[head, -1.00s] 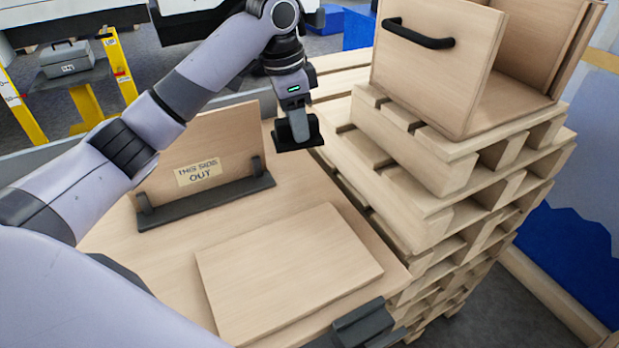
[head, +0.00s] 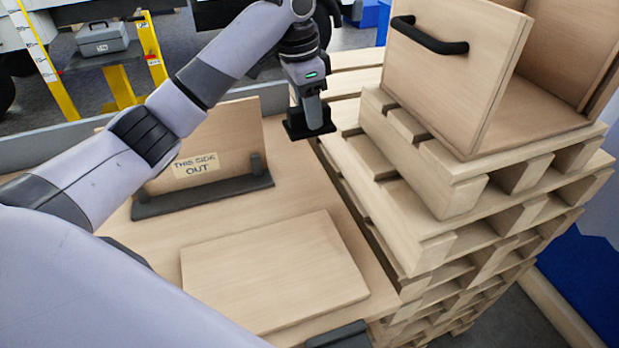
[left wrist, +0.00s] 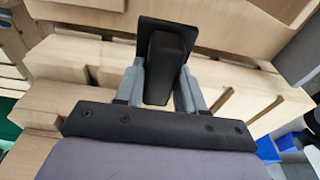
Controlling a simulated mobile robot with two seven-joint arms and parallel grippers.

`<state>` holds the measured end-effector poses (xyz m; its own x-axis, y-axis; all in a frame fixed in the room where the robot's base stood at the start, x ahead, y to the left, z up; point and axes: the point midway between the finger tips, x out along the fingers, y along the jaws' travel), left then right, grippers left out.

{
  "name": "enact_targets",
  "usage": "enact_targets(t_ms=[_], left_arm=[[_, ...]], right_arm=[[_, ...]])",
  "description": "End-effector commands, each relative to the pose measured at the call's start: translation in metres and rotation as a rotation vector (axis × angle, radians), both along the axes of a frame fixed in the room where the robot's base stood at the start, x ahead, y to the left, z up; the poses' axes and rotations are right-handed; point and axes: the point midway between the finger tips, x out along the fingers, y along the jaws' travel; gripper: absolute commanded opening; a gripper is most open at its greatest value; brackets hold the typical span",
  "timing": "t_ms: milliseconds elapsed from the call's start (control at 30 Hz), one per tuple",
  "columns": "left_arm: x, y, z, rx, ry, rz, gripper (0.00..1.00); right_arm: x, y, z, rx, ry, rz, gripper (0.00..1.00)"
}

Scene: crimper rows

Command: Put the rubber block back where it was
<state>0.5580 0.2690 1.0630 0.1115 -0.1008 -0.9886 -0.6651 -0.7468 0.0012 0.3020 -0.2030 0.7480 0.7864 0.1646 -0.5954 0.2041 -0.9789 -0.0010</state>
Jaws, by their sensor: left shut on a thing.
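My left gripper (head: 312,105) is shut on the black rubber block (head: 297,125). It holds the block in the air near the far right corner of the wooden table (head: 160,235), beside the stacked pallets. In the left wrist view the fingers (left wrist: 160,85) clasp the block's narrow part, with a wider flat black plate (left wrist: 185,35) beyond them. How far the block is above the wood below is hard to tell. My right gripper is not in view.
An upright panel labelled "THIS SIDE OUT" (head: 225,140) stands in a dark rack (head: 205,195). A flat board (head: 275,270) lies on the table. Pallets (head: 420,245) are stacked at right, bearing an open wooden box (head: 455,75) with a black handle.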

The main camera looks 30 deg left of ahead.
Motion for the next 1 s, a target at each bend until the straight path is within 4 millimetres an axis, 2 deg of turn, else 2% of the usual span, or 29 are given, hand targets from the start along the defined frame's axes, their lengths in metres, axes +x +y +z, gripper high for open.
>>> enact_targets(t_ms=[33, 200, 400, 633, 833, 1000], left_arm=[[-0.001, 0.001, -0.016, 0.002, 0.005, 0.001, 0.10], [-0.001, 0.000, -0.062, 0.002, 0.004, 0.001, 0.10], [-0.001, 0.000, -0.106, 0.002, 0.002, 0.000, 0.10], [0.000, 0.000, -0.127, 0.001, 0.001, 0.000, 0.10], [0.000, 0.000, -0.157, 0.000, 0.001, -0.001, 0.10], [0.000, 0.000, -0.165, 0.001, -0.002, -0.001, 0.10]], right_arm=[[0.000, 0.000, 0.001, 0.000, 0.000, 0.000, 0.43], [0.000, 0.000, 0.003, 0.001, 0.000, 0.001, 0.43], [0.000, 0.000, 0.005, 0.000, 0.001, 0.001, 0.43], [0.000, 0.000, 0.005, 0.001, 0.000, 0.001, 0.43], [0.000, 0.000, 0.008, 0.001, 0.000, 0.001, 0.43], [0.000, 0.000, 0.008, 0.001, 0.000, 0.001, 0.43]])
